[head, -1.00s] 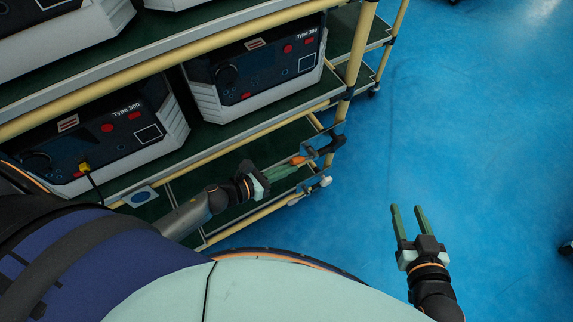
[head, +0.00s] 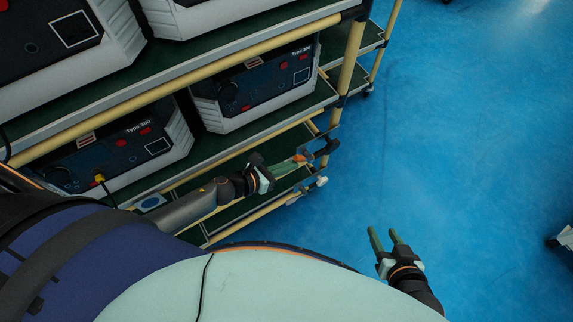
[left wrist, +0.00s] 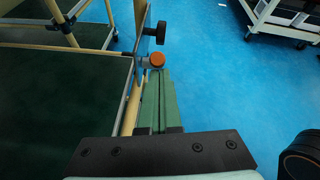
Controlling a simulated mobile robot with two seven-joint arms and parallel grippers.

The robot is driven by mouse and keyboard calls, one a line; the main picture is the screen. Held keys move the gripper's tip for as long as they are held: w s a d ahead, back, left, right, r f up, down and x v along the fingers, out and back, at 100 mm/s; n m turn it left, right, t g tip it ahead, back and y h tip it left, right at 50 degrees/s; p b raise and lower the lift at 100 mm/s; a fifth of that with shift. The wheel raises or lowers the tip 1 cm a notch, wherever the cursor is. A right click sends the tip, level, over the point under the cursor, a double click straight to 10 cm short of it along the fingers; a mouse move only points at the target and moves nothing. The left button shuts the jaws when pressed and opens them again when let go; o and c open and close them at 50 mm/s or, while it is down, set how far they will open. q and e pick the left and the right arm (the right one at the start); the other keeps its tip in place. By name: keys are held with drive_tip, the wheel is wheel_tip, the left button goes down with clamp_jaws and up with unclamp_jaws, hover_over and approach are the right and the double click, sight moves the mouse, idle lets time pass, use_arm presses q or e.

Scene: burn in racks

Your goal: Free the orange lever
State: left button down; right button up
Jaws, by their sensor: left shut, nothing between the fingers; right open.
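The orange lever (head: 299,158) is a small orange piece on a metal bracket at the right end of the rack's lower part. In the left wrist view its round orange end (left wrist: 157,59) shows just beyond the green fingertips. My left gripper (head: 291,163) is shut with nothing between its fingers. Its tips are at the lever; whether they touch it I cannot tell. A black knob (left wrist: 161,32) sits on the same bracket, just beyond the lever. My right gripper (head: 384,237) is open and empty, over the blue floor.
The rack (head: 253,142) has yellow tubes and dark green shelves. Type 300 units (head: 262,85) stand on its shelves, close to my left arm. Another white cart (left wrist: 285,22) stands in the back right of the left wrist view.

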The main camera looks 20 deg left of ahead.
use_arm(q)
drive_tip(key=shift+w+d+r+p, duration=0.35)
drive_tip(key=shift+w+r, duration=0.15)
drive_tip(key=shift+r, duration=0.3)
use_arm(e)
drive_tip(key=shift+w+a+r, duration=0.1)
drive_tip(key=shift+r, duration=0.3)
